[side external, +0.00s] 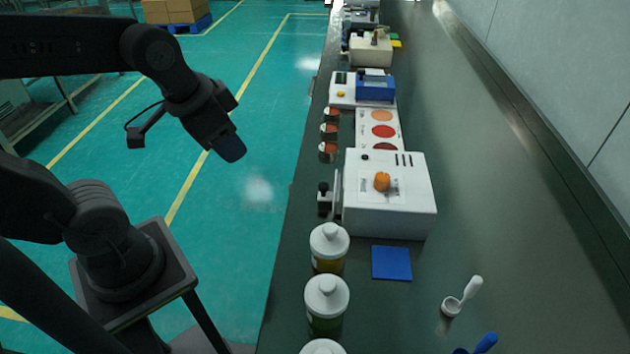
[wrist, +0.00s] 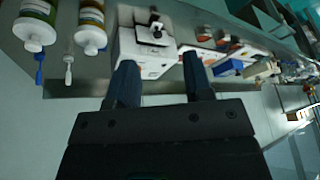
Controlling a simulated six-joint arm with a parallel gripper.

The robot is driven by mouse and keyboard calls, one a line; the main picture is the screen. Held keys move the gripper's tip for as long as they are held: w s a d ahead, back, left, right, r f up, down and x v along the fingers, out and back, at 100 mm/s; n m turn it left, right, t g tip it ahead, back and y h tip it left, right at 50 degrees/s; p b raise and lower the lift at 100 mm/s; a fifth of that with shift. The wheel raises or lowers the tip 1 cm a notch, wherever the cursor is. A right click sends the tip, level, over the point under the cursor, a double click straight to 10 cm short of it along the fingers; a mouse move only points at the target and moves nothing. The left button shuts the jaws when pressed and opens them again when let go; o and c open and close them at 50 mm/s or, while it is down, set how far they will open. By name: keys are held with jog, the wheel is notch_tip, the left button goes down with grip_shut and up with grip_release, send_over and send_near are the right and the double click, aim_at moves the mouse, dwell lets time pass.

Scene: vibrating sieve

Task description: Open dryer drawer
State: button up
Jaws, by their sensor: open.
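The dryer is a white box (side external: 405,212) with an orange knob (side external: 382,182) on top, standing on the dark bench in the side view. Its front faces left, with a dark handle (side external: 324,196) on a thin front plate at the bench edge. In the wrist view the dryer (wrist: 150,66) lies beyond my fingers, with its dark handle (wrist: 156,30) facing up the picture. My gripper (side external: 232,150) is open and empty, above the floor to the left of the bench, clear of the handle. The fingers (wrist: 160,75) are spread apart in the wrist view.
White-capped bottles (side external: 328,245) stand near the dryer's front corner. A blue pad (side external: 391,263) and a white scoop (side external: 463,297) lie nearby. Small red-brown jars (side external: 329,130) and a white-and-blue device (side external: 375,88) stand farther back. The air between my gripper and the bench is clear.

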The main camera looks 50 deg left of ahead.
jog(key=shift+s+d+r+n+t, duration=0.3)
jog(key=shift+s+d+r+n, duration=0.4)
jog(key=shift+s, duration=0.1)
jog(key=shift+c, duration=1)
jog(key=shift+w+f+n, duration=0.1)
jog(key=shift+f+n, duration=0.15)
jog(key=shift+n, duration=0.35)
jog(key=shift+c, duration=0.2)
jog(key=w+a+f+n+h, duration=1.1)
jog(key=w+f+n+h, duration=0.15)
jog(key=n, duration=0.95)
jog(key=x, duration=1.4)
jog(key=shift+w+a+f, duration=0.15)
jog(key=shift+a+f, duration=0.05)
jog(key=shift+f, duration=0.1)
grip_shut()
